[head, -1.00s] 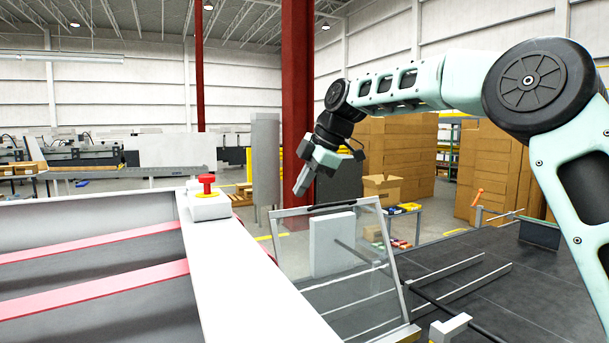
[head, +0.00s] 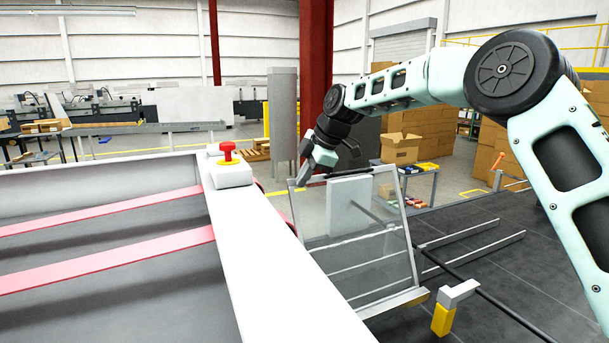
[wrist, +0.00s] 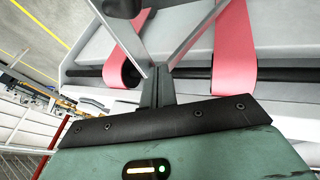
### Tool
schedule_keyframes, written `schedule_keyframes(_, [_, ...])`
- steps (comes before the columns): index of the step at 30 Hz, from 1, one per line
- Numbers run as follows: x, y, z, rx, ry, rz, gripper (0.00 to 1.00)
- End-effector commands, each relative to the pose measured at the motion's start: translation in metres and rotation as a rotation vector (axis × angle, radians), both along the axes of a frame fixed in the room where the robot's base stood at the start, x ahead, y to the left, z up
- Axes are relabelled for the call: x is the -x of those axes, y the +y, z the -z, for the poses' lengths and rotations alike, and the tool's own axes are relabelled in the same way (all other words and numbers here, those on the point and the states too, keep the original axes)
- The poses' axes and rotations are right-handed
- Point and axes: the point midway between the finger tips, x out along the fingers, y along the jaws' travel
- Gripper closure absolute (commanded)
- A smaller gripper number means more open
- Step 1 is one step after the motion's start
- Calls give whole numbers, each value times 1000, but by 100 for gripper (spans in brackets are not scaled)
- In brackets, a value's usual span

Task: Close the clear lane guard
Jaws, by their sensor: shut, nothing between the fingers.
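The clear lane guard (head: 410,248) is a see-through panel in a thin grey frame. It stands raised and leaning, beside the white machine rail, in the middle of the head view. A dark handle bar (head: 346,176) runs along its top edge. My gripper (head: 303,178) is shut and empty, pointing down and left at the guard's upper left corner. In the head view its fingertips overlap that corner; I cannot tell whether they touch it. In the wrist view the shut fingers (wrist: 157,90) point toward the machine, with grey bars beyond them.
A red stop button (head: 228,152) sits on a white box on the rail (head: 268,235). Pink belts (head: 110,263) run at left. A yellow-and-grey bracket (head: 446,312) stands near the guard's lower right. Cartons (head: 400,148) and a parts table are behind. The dark deck at right has open room.

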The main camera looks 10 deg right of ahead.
Motion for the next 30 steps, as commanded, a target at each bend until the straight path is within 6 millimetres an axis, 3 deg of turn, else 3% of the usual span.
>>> schedule_keyframes(5, [-7, 1, 1, -2, 2, -1, 100])
schedule_keyframes(19, [-73, 15, 33, -4, 2, 0, 100])
schedule_keyframes(30, [-85, 16, 47, 1, 0, 0, 100])
